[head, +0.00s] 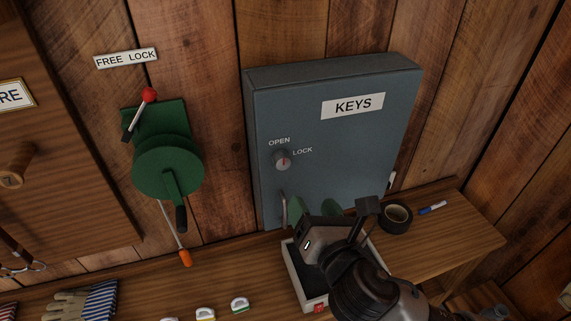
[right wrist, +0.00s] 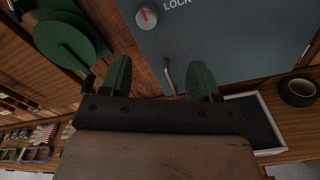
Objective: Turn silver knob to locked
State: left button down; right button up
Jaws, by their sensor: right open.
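The silver knob (head: 282,160) is on the front of the grey-blue key cabinet (head: 340,150), left of its middle. It also shows at the top of the right wrist view (right wrist: 146,17). Its red mark stands about upright, towards the OPEN label above it; the LOCK label (head: 302,152) is to its upper right. My right gripper (head: 314,208) is open and empty, below and right of the knob and apart from it. In the right wrist view its green fingers (right wrist: 161,78) have the cabinet's handle (right wrist: 169,76) showing between them. My left gripper is not in view.
A green winch (head: 167,165) with a red-tipped lever is on the wall to the left. Space before the knob is clear.

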aim_at(284, 165)
jog(key=w+a+n+p, duration=0.1)
jog(key=w, duration=0.2)
jog(key=w+a+n+p, duration=0.1)
jog(key=w+a, duration=0.1)
jog(key=w, duration=0.1)
jog(key=w+a+r+n+y, duration=0.1)
jog(key=w+a, duration=0.1)
jog(key=w, duration=0.2)
jog(key=shift+w+n+p, duration=0.1)
jog(key=shift+n+p, duration=0.2)
jog(key=shift+p, duration=0.1)
jog(key=c, duration=0.9)
